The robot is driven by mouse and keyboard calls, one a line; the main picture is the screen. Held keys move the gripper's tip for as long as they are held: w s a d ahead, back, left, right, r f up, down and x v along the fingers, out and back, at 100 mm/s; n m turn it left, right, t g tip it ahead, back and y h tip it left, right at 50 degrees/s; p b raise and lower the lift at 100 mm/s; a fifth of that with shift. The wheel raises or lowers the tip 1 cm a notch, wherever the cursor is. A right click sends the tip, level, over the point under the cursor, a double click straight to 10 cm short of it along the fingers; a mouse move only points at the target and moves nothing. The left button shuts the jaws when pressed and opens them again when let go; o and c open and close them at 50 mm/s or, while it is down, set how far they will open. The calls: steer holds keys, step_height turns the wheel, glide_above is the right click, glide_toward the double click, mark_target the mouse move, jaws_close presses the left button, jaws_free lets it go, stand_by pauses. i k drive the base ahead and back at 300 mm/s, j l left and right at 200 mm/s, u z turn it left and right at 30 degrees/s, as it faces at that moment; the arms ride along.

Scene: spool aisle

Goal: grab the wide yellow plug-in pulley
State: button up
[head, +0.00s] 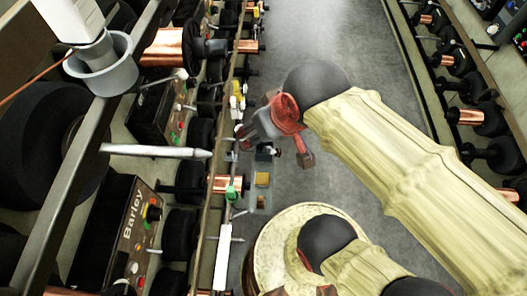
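A small yellow part (237,88), with white pieces just below it, sits on the rail along the left machine row. It may be the wide yellow pulley, but its shape is too small to tell. My gripper (268,140), red and grey, is right of the rail and lower in the picture than this part, apart from it. Its fingers are small and partly hidden by its own body, so I cannot tell whether they are open or shut. A small yellow-orange piece (262,179) lies in a grey holder below my gripper.
A green part (234,188) and a white block (222,257) sit along the same rail. Copper spools (163,48) and a grey rod (157,151) stick out at left. More spools (466,117) line the right side. The grey aisle floor (345,40) is clear at the top.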

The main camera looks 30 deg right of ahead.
mark_target(237, 90)
steer(key=l+u, duration=0.1)
steer(key=u, duration=0.3)
steer(key=l+u, duration=0.4)
steer(key=l, duration=0.3)
steer(key=l+u, duration=0.35)
steer(key=l, duration=0.35)
steer(key=i+l, duration=0.1)
steer(key=l, duration=0.6)
steer(key=i+u, duration=0.05)
